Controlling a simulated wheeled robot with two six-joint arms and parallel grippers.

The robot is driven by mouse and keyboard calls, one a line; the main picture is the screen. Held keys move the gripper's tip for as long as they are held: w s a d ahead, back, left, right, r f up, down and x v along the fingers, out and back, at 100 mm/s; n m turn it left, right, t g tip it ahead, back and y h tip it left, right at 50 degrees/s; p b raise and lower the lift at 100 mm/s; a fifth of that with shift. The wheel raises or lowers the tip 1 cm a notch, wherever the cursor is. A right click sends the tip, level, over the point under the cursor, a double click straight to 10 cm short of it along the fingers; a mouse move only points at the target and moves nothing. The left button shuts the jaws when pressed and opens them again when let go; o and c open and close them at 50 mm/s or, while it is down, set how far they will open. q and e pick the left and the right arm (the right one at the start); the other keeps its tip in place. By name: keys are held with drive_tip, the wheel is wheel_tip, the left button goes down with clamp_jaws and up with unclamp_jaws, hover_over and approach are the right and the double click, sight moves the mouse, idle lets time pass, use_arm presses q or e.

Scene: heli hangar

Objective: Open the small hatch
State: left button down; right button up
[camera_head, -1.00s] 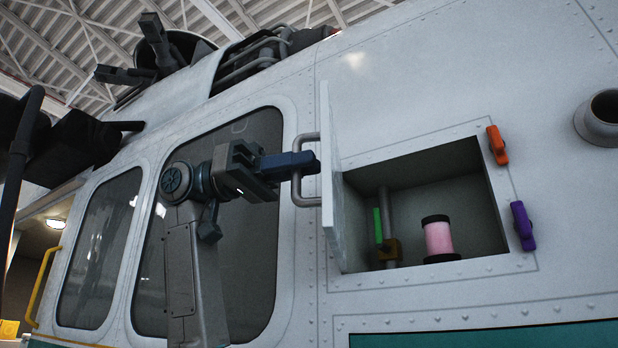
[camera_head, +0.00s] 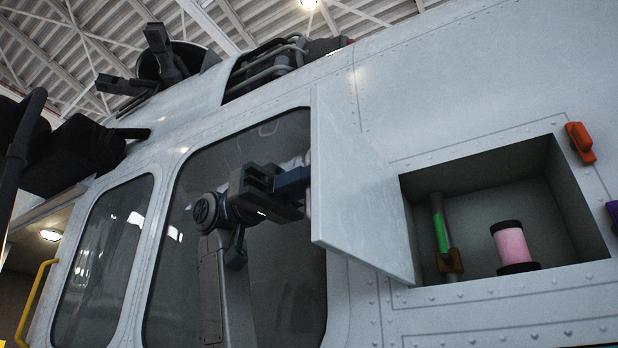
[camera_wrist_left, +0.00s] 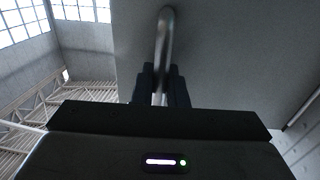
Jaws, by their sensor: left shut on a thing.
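The small hatch door (camera_head: 355,195) is a white panel swung open to the left of its recess (camera_head: 470,262) in the helicopter's side. My left gripper (camera_head: 300,183) is at the door's far side, and its fingertips are hidden behind the door's edge in the head view. In the left wrist view the gripper (camera_wrist_left: 160,88) is shut on a grey metal handle (camera_wrist_left: 165,35) on the door (camera_wrist_left: 220,50). Inside the recess are a pink cylinder with black ends (camera_head: 511,246) and a green-marked tube (camera_head: 440,228). My right gripper is not in view.
An orange latch (camera_head: 580,142) and a partly cut-off purple latch (camera_head: 613,212) sit on the fuselage right of the recess. Dark cabin windows (camera_head: 105,250) and a yellow rail (camera_head: 36,300) are to the left.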

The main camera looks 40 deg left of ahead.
use_arm(q)
drive_tip(key=c, duration=1.5)
unclamp_jaws()
drive_tip(key=shift+d, duration=0.1)
drive_tip(key=shift+c, duration=0.2)
drive_tip(key=shift+a, duration=0.45)
drive_tip(key=a+b, duration=0.2)
drive_tip(key=a, duration=0.8)
